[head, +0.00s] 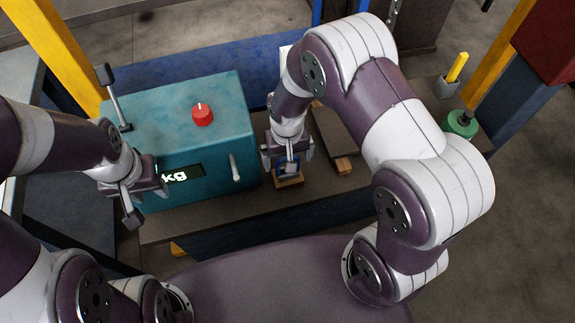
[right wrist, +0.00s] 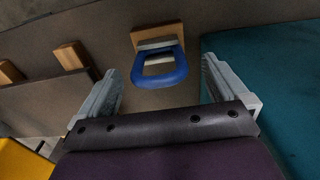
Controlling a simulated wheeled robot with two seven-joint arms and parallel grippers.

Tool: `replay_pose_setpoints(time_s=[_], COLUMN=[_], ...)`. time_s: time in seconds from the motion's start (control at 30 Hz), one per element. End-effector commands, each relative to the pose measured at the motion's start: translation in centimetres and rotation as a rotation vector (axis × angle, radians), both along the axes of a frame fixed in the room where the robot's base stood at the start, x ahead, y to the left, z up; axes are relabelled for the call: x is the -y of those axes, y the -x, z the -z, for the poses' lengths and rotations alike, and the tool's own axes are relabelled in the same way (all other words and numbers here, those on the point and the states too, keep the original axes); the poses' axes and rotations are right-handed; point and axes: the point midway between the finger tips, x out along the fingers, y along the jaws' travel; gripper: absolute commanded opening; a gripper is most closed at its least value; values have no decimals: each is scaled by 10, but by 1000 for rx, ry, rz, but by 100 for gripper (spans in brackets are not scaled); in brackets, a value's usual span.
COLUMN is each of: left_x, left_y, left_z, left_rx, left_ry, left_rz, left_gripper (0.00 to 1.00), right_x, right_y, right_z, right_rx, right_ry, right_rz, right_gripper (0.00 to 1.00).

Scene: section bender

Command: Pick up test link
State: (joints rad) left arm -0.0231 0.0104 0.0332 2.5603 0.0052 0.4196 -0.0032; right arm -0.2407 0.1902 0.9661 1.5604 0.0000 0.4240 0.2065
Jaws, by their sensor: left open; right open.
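The test link appears to be the blue ring-shaped link (right wrist: 160,80), standing at a wooden block (right wrist: 156,36) in the right wrist view. In the head view only a little of the blue link (head: 288,169) shows under my right gripper (head: 288,160). My right gripper, also seen in the right wrist view (right wrist: 160,92), is open and empty, its fingers apart on either side of the link's line. I cannot tell whether they reach around it. My left gripper (head: 135,192) is open at the front left of the teal machine, beside a black-ended rod (head: 131,218).
The teal machine (head: 225,110) has a red knob (head: 203,114), a "kg" display (head: 180,174) and a lever (head: 113,98). A dark plate on wooden blocks (head: 335,130) lies right of my right gripper. A green round object (head: 461,123) and a yellow stick (head: 457,67) stand farther right.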

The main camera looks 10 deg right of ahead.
Motion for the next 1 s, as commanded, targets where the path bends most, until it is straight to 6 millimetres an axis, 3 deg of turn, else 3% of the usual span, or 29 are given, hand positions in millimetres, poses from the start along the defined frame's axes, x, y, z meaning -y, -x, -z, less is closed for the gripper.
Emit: replay_pose_setpoints(time_s=[0.17, 0.4, 0.43, 0.47, 0.63, 1.0], left_x=[0, 0, 0, 0, 0, 0], left_y=[0, 0, 0, 0, 0, 0], left_z=[2, 2, 2, 2, 2, 1], left_rx=[0, 0, 0, 0, 0, 0], left_ry=[0, 0, 0, 0, 0, 0], left_rz=[0, 0, 0, 0, 0, 0], left_gripper=[43, 43, 43, 43, 43, 43], right_x=[0, 0, 0, 0, 0, 0], right_y=[2, 2, 2, 2, 1, 0], right_z=[31, 35, 35, 35, 34, 25], right_rx=[-2, -1, -1, -1, 0, 3], right_ry=[0, -1, -1, -1, -1, -1], right_rz=[0, 0, 0, 0, 0, 0], right_gripper=[100, 100, 97, 87, 32, 30])
